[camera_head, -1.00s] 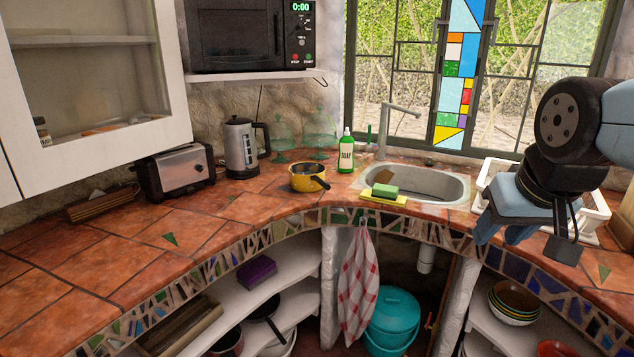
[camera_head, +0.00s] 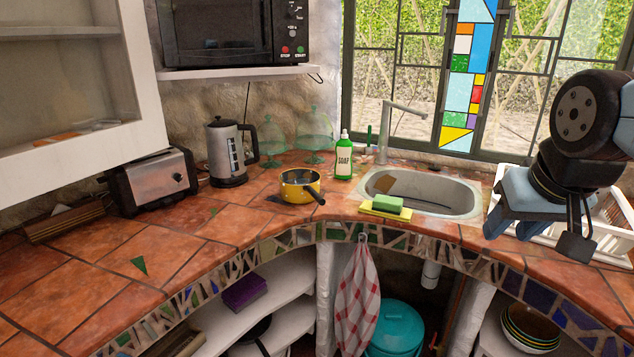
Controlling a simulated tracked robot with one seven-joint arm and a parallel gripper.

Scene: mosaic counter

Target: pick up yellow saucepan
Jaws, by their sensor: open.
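The yellow saucepan (camera_head: 297,190) stands upright on the tiled counter, left of the sink. Its dark handle points toward the front right, near the counter's front edge. My gripper (camera_head: 508,230) is at the right of the picture, over the right part of the counter by the white dish rack. It is open, with nothing seen between its fingers. It is well apart from the saucepan, with the sink between them.
A green soap bottle (camera_head: 343,158) stands just behind right of the saucepan. A kettle (camera_head: 230,152) and toaster (camera_head: 152,181) are to its left, glass domes (camera_head: 315,135) behind. A sponge (camera_head: 388,203) lies by the sink (camera_head: 440,193). The dish rack (camera_head: 612,222) is at right.

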